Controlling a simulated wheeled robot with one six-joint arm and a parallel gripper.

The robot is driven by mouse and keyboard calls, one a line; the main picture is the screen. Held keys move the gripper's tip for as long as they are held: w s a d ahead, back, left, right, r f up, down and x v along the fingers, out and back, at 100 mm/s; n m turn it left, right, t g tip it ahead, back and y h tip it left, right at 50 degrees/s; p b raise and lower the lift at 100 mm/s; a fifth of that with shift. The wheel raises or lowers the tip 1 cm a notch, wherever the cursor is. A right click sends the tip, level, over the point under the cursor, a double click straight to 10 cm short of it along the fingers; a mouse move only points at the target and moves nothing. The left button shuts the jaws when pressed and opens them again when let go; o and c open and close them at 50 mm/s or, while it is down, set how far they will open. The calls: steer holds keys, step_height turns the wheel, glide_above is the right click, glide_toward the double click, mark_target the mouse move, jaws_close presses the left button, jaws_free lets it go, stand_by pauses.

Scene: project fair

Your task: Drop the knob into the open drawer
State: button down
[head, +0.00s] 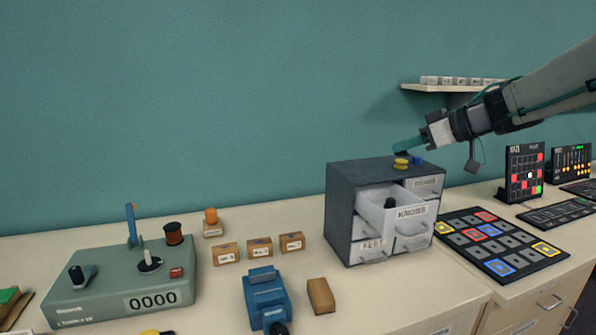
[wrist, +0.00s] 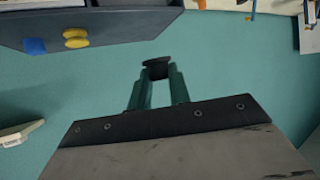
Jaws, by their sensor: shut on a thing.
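My gripper (wrist: 156,78) is shut on a black knob (wrist: 157,66) with a flared cap, held between the teal fingertips in the wrist view. In the head view my gripper (head: 404,148) is above and behind the top of a grey cabinet (head: 345,200); the held knob is hard to make out there. The open drawer (head: 411,212), labelled KNOBS, sticks out from the cabinet's front. Another dark knob-like thing (head: 390,203) shows inside the drawer.
Yellow discs (head: 401,163) and a blue piece (head: 417,160) sit on the cabinet top, close below my gripper. A wall shelf (head: 425,88) is behind the arm. A button panel (head: 500,240) lies right of the cabinet; small boxes (head: 260,247) and a blue vise (head: 265,295) are left.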

steer(key=shift+d+f, duration=0.15)
steer(key=shift+f, duration=2.75)
steer(key=c, duration=1.2)
jaws_free()
steer(key=shift+c, duration=0.2)
steer(key=v, duration=0.7)
steer(key=shift+s+d+r, duration=0.2)
steer(key=shift+r, duration=0.05)
